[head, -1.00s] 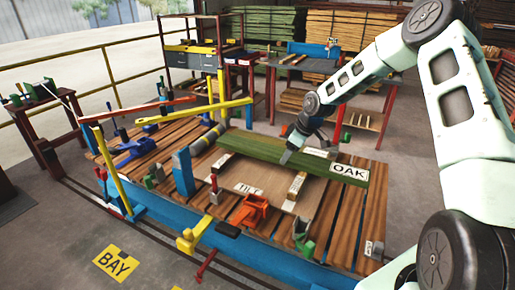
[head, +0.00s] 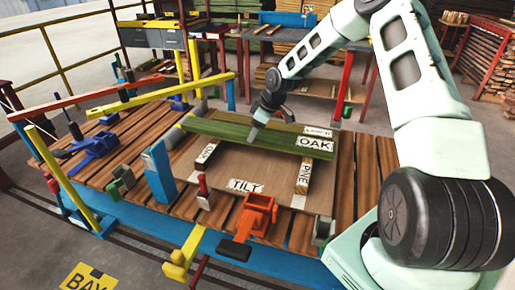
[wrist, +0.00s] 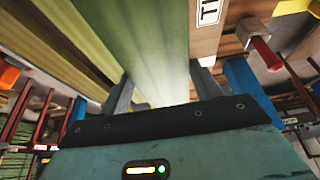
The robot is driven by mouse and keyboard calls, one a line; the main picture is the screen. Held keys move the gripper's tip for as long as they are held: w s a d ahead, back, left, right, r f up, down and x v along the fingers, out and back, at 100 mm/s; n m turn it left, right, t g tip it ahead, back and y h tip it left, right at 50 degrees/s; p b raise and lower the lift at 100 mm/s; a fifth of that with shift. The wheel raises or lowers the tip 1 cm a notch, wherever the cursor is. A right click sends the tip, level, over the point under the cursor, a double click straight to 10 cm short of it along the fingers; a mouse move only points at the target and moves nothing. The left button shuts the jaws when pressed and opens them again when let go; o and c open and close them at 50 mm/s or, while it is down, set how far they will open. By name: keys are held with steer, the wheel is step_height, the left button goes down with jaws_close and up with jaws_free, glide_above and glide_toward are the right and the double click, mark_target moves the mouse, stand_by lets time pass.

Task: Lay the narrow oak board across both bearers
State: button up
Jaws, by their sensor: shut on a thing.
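The narrow oak board (head: 225,129) is long and green with an OAK label at its right end. My gripper (head: 256,132) is shut on it near mid-length; in the wrist view the board (wrist: 145,45) runs between the fingers (wrist: 160,92). Two short bearers lie on a plywood panel: the left one (head: 206,153) and the right one, marked PINE (head: 304,174). The board spans over the far parts of both, its ends reaching past them. I cannot tell whether it touches them. Their far ends are hidden behind the board.
The plywood panel (head: 245,170), marked TILT, lies on a slatted table (head: 347,190). An orange clamp (head: 257,213) and a red-handled clamp (head: 204,190) stand at its front. A blue post (head: 158,170) and yellow bar (head: 170,94) stand left. Another board, partly hidden, lies behind.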

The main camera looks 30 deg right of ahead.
steer(key=shift+f+p, duration=0.6)
steer(key=shift+f, duration=4.05)
steer(key=shift+f, duration=0.1)
steer(key=shift+f, duration=0.1)
steer(key=o, duration=1.5)
